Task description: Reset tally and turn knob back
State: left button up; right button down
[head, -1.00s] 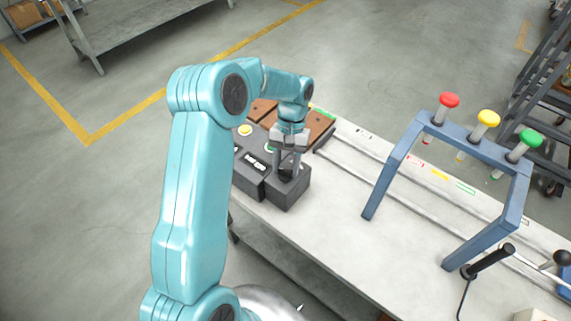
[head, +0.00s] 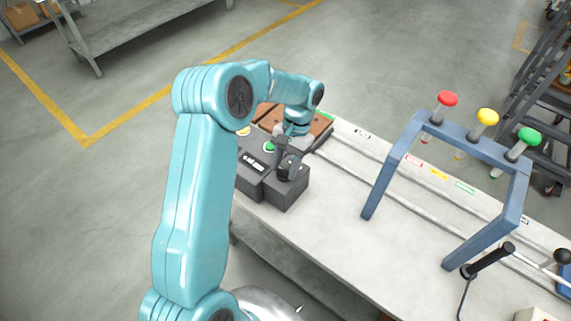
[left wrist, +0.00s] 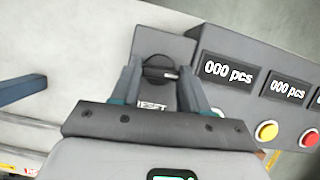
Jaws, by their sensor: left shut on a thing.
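The dark knob (left wrist: 160,70) sits on a grey box (left wrist: 166,45) in the left wrist view, its light pointer mark toward the right. Lettering below it is partly hidden by my gripper. My left gripper (left wrist: 161,80) has a finger on each side of the knob and is shut on it. In the head view my left gripper (head: 287,158) is over the grey box (head: 291,195) at the bench's near end, largely covering the knob. The tally display (left wrist: 228,71) reads 000 pcs, as does a second display (left wrist: 287,89). My right gripper is not in view.
Yellow (left wrist: 267,130) and red (left wrist: 309,138) buttons lie below the displays. A blue frame (head: 470,147) with red, yellow and green knobs stands farther right on the bench. A black handle (head: 487,261) is near its foot. The bench top between is clear.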

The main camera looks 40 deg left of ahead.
pick_arm(q)
jog(key=shift+r, duration=0.1)
jog(key=o, duration=1.1)
jog(key=shift+s, duration=0.1)
jog(key=shift+c, duration=0.2)
jog(key=shift+w+a+r, duration=0.1)
jog(key=shift+w+r, duration=0.1)
jog(key=d+v, duration=0.1)
jog(key=v, duration=1.5)
jog(key=shift+s+a, duration=0.2)
jog(key=shift+a, duration=0.2)
jog(key=shift+s, duration=0.1)
